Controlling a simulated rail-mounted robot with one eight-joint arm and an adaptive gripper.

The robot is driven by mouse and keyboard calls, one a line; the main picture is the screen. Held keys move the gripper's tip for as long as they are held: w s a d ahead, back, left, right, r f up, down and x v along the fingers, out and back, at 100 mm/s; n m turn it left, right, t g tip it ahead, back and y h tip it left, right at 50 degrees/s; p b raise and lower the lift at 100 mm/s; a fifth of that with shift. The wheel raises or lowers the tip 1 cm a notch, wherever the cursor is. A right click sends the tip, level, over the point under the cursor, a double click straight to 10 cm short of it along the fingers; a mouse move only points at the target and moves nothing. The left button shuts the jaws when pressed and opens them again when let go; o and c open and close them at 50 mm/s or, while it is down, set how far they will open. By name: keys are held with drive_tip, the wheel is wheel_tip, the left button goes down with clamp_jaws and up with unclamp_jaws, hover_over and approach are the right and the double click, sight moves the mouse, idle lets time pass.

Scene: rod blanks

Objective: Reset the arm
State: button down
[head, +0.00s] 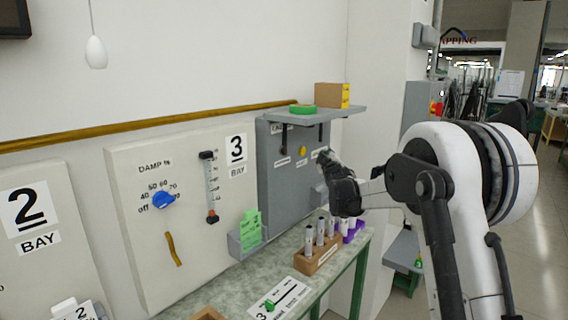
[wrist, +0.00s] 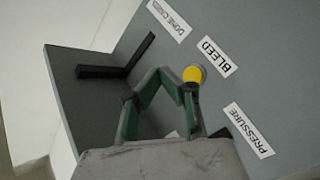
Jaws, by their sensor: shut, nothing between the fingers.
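My arm reaches in from the right in the head view. My gripper (head: 327,158) is shut and empty, in front of the grey wall panel (head: 280,195). In the wrist view, my gripper's green-padded fingers (wrist: 160,76) close together at the tips. A yellow button (wrist: 193,74) by the BLEED label (wrist: 216,56) lies just right of the fingertips. I cannot tell whether they touch it. The button also shows in the head view (head: 302,151). A black lever (wrist: 115,70) stands out to the left of the fingers in the wrist view.
A grey shelf (head: 340,113) with a yellow-brown box (head: 332,95) and a green ring (head: 302,109) juts out above the panel. Below my gripper, a wooden rack (head: 317,259) holds several rods on the bench (head: 215,294), beside a purple rack (head: 353,234).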

drive_tip(key=s+d+r+m+g+h+b, duration=0.1)
drive_tip(key=s+m+g, duration=0.2)
drive_tip(key=s, duration=1.1)
drive_tip(key=s+r+m+g, duration=0.2)
drive_tip(key=s, duration=1.2)
drive_tip(key=s+a+f+m+g, duration=0.1)
drive_tip(key=s+f, duration=0.4)
drive_tip(key=s, duration=0.7)
drive_tip(key=s+f+m+g, duration=0.2)
drive_tip(key=s+f, duration=0.4)
drive_tip(key=s, duration=0.6)
drive_tip(key=s+a+f+m+g+y+b, duration=0.1)
drive_tip(key=s+f+g, duration=0.2)
drive_tip(key=s, duration=0.9)
wheel_tip(320, 180, down, 4)
drive_tip(key=shift+a+r, duration=0.25)
drive_tip(key=shift+a, duration=0.05)
